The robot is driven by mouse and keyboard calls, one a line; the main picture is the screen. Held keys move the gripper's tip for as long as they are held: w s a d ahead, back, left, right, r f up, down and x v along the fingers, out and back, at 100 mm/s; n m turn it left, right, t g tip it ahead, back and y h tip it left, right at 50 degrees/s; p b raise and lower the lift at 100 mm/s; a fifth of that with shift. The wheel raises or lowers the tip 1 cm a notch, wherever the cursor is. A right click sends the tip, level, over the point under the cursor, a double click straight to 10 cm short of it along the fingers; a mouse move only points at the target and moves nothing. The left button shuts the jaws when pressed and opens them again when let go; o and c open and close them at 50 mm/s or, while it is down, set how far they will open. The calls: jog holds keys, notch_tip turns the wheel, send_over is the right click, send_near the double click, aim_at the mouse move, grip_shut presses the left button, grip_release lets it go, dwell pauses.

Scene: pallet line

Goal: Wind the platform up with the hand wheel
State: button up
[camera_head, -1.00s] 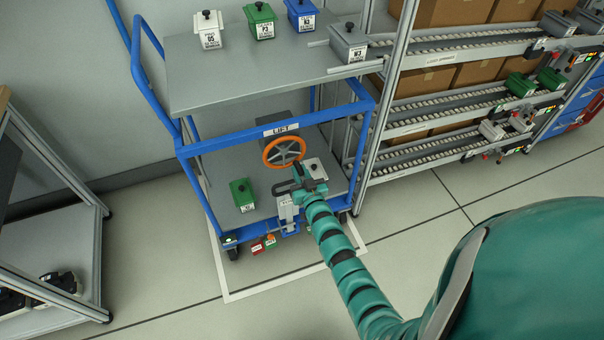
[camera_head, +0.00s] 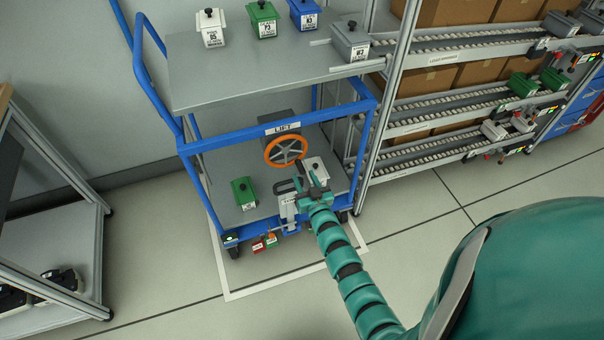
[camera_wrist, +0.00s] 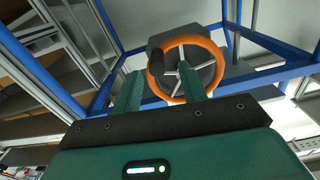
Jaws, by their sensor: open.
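The orange hand wheel (camera_head: 286,148) with grey spokes sits on a dark box under the LIFT label (camera_head: 282,129) of the blue cart. In the wrist view the wheel (camera_wrist: 213,59) is ahead of my fingers, with a dark knob (camera_wrist: 156,63) on its left rim. My gripper (camera_head: 304,175) is open and empty, just below and right of the wheel in the head view. In the wrist view my gripper's two fingers (camera_wrist: 160,88) stand apart, the right one overlapping the wheel in the picture. I cannot tell whether it touches. The platform (camera_head: 260,78) is the grey upper deck.
Grey, green and blue bins (camera_head: 263,20) stand on the platform. A green bin (camera_head: 243,192) and a pale bin (camera_head: 316,169) stand on the cart's lower deck (camera_head: 262,205). A roller rack (camera_head: 440,90) adjoins on the right. Floor is clear in front.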

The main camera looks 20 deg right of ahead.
jog(key=s+b, duration=0.1)
jog(key=s, duration=1.2)
jog(key=shift+s+d, duration=0.2)
jog(key=shift+s, duration=0.15)
